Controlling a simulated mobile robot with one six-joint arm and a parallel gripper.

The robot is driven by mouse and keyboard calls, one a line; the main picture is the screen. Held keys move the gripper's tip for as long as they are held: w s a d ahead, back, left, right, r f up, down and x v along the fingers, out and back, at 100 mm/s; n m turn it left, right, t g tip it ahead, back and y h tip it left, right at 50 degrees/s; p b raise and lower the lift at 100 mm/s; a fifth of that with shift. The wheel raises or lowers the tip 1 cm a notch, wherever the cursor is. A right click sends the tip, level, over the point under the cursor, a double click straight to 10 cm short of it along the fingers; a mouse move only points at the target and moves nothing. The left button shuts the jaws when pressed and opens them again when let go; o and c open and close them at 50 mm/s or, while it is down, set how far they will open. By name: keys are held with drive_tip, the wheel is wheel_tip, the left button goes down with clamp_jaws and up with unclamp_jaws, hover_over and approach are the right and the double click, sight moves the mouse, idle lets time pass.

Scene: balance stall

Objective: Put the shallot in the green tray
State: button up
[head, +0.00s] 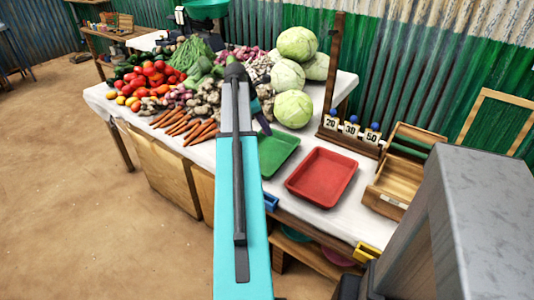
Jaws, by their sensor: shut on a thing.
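The green tray (280,151) lies on the white-covered stall table, left of the red tray; its left part is hidden behind my arm. The bare part that shows is empty. My arm reaches forward over the table and covers most of my gripper; a dark part of the gripper (265,127) shows just right of the arm, by the green tray's far left corner. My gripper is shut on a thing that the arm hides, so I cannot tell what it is. Small purplish bulbs (181,96) lie among the produce left of the arm; I cannot single out a shallot there.
The red tray (322,174) is empty. Cabbages (293,109) stand behind the green tray, carrots (201,132) and tomatoes (155,75) left of my arm. A post with number cards (350,130) and a wooden rack (402,172) stand at right.

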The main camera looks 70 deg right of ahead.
drive_tip(key=p, duration=0.3)
drive_tip(key=shift+r, duration=0.1)
drive_tip(key=p, duration=0.4)
drive_tip(key=shift+s+a, duration=0.1)
drive_tip(key=shift+a, duration=0.15)
drive_tip(key=shift+a+p, duration=0.1)
drive_tip(key=shift+p, duration=0.35)
drive_tip(key=a+p, duration=0.1)
drive_tip(key=p, duration=0.2)
drive_tip(key=s+a+p, duration=0.1)
drive_tip(key=p, duration=0.3)
drive_tip(key=shift+r+h, duration=0.3)
drive_tip(key=shift+r, duration=0.05)
drive_tip(key=shift+r, duration=0.1)
drive_tip(key=p, duration=0.2)
hover_over(267, 157)
drive_tip(key=shift+w+f, duration=0.1)
drive_tip(key=shift+f, duration=3.05)
